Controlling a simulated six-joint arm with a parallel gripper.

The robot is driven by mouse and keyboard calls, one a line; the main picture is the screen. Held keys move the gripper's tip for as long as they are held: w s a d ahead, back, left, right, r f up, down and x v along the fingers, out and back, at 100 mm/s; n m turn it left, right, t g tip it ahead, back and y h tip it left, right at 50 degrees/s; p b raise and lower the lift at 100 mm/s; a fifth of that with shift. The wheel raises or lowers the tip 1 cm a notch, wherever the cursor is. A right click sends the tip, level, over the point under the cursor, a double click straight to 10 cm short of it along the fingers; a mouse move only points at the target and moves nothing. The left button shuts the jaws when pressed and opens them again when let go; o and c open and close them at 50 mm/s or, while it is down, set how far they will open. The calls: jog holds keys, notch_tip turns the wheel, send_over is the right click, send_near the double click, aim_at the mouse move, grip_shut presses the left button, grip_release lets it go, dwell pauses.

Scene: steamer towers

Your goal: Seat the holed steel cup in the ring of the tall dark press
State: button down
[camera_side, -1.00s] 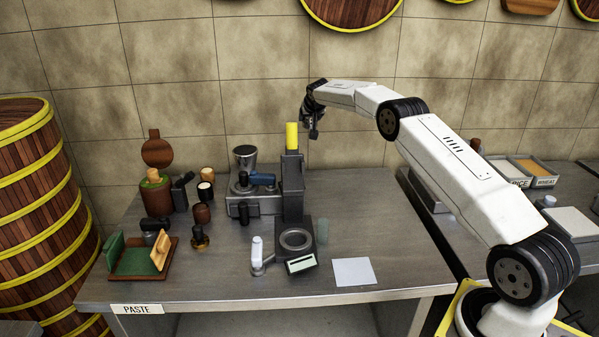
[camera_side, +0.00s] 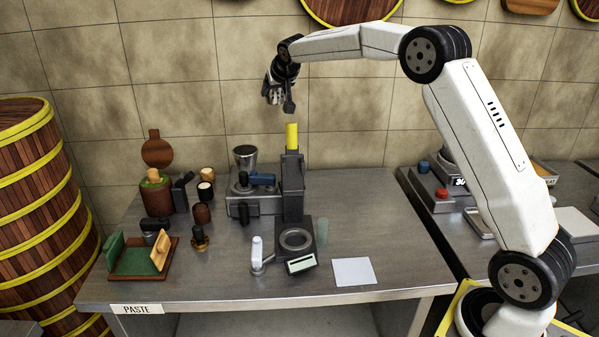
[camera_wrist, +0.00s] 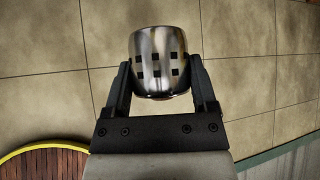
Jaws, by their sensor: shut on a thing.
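The holed steel cup (camera_wrist: 158,62) is a shiny rounded cup with rows of dark square holes. My gripper (camera_wrist: 160,88) is shut on it in the wrist view, one finger on each side. In the side view my gripper (camera_side: 277,92) is high in front of the tiled wall, above and a little left of the press top; the cup is hard to make out there.
A grinder-like machine (camera_side: 246,182) with a blue handle stands just left of the press. A white lever (camera_side: 258,256), a white sheet (camera_side: 354,272) and a greenish translucent cup (camera_side: 322,232) are near the ring. A green-and-wood tray (camera_side: 140,258) is at left.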

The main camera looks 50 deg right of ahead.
jog(key=s+a+f+n+t+y, duration=0.1)
jog(key=s+a+f+n+y, duration=0.15)
jog(key=s+a, duration=0.5)
jog(key=s+a+f+n+y, duration=0.2)
jog(key=s+a+f+n, duration=0.15)
jog(key=a, duration=0.75)
jog(key=s+d+f+n+y, duration=0.1)
jog(key=s+d+f, duration=0.2)
jog(key=f, duration=0.4)
jog(key=s+d+f+n+y, duration=0.1)
jog(key=s+d+f, duration=0.3)
jog(key=f, duration=0.4)
jog(key=shift+f, duration=0.1)
jog(key=shift+f, duration=0.1)
jog(key=shift+f, duration=2.4)
jog(key=shift+f, duration=0.15)
jog(key=shift+f, duration=0.35)
